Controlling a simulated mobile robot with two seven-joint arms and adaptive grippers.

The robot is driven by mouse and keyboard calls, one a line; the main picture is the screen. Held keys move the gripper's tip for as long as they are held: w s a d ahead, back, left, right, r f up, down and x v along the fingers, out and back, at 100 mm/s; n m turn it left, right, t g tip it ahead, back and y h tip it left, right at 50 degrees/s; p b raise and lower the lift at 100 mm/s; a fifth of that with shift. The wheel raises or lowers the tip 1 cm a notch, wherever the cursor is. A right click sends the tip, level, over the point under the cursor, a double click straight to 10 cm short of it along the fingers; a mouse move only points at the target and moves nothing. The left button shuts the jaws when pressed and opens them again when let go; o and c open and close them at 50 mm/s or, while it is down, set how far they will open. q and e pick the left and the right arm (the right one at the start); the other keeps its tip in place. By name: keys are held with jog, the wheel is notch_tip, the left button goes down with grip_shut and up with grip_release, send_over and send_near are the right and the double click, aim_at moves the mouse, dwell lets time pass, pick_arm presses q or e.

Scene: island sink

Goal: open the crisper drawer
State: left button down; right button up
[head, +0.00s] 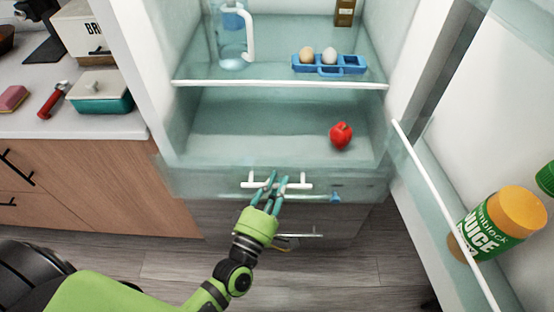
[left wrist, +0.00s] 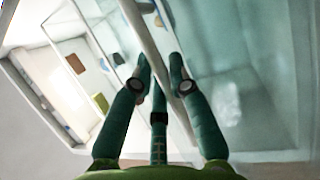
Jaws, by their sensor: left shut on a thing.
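The crisper drawer (head: 210,181) is the pale see-through drawer low in the open fridge, with a white bar handle (head: 299,186) on its front. My left gripper (head: 271,183) is shut on this handle near its middle, with the fingers coming from below and in front. In the left wrist view the fingers (left wrist: 162,72) sit on both sides of the white handle bar (left wrist: 155,45), with the clear drawer front close by. How far the drawer stands out is hard to tell. My right gripper is not in view.
A red pepper or apple (head: 341,135) lies below the white-edged shelf (head: 280,84). A blue egg holder (head: 344,68) and a jug (head: 232,45) stand above. The open door at right holds a juice bottle (head: 500,222). A wooden cabinet (head: 100,185) stands left. The floor (head: 180,262) in front is clear.

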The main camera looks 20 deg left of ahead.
pick_arm(q)
jog(key=shift+s+d, duration=0.25)
jog(key=shift+s, duration=0.6)
jog(key=shift+s+d, duration=0.2)
jog(key=shift+s, duration=0.65)
jog(key=c, duration=1.1)
grip_release()
jog(key=shift+c, duration=0.2)
jog(key=v, duration=1.2)
jog(key=shift+f, duration=0.1)
